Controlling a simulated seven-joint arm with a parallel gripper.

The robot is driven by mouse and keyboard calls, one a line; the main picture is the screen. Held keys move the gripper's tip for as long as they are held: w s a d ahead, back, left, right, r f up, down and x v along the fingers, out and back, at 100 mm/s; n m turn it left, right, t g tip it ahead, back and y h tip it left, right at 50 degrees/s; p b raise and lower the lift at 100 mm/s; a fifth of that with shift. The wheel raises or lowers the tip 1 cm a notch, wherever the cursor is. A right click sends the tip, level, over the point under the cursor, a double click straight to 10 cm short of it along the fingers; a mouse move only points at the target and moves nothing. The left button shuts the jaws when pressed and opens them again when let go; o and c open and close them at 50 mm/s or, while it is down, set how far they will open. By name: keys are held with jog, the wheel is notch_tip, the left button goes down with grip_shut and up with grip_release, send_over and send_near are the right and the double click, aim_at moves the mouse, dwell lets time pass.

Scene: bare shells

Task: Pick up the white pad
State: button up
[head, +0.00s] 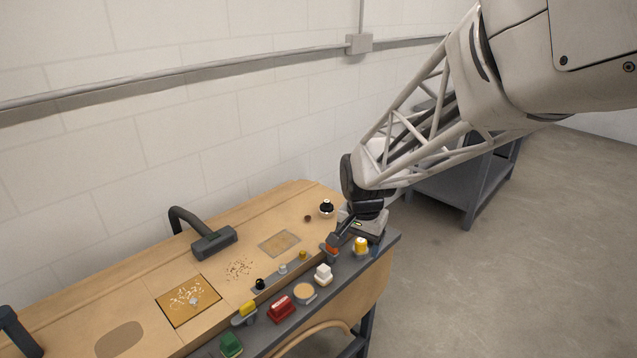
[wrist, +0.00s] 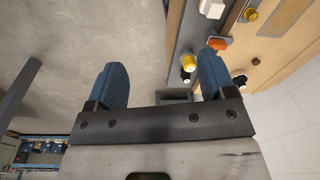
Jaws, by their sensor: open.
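The white pad appears to be the small white blocky piece (head: 323,273) on the bench's dark front strip, between a round tan-topped piece and a yellow-topped piece. In the wrist view a white piece (wrist: 212,8) shows at the top edge, partly cut off.
An orange piece (head: 331,250) and a yellow-topped piece (head: 361,245) are close to my gripper. A round tan piece (head: 305,293), a red piece (head: 281,308) and a green piece (head: 231,344) line the strip. A dark curved-arm fixture (head: 213,243) stands at the back.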

aim_at(324, 268)
jog(key=w+a+f+m, duration=0.1)
jog(key=w+a+f, duration=0.1)
jog(key=w+f, duration=0.1)
jog(key=w+a+f+m, duration=0.1)
jog(key=w+a+f, duration=0.2)
jog(key=f, duration=0.3)
jog(key=w+a+f+m+g, duration=0.1)
jog(key=w+a+f, duration=0.1)
jog(key=w+f, duration=0.2)
jog(key=shift+w+a+f, duration=0.25)
jog(key=shift+a+f, duration=0.05)
jog(key=shift+a, duration=0.1)
jog(key=shift+f, duration=1.3)
jog(key=shift+s+d+f, duration=0.1)
jog(key=shift+f, duration=2.45)
jog(key=c, duration=1.1)
jog(key=shift+r, duration=0.15)
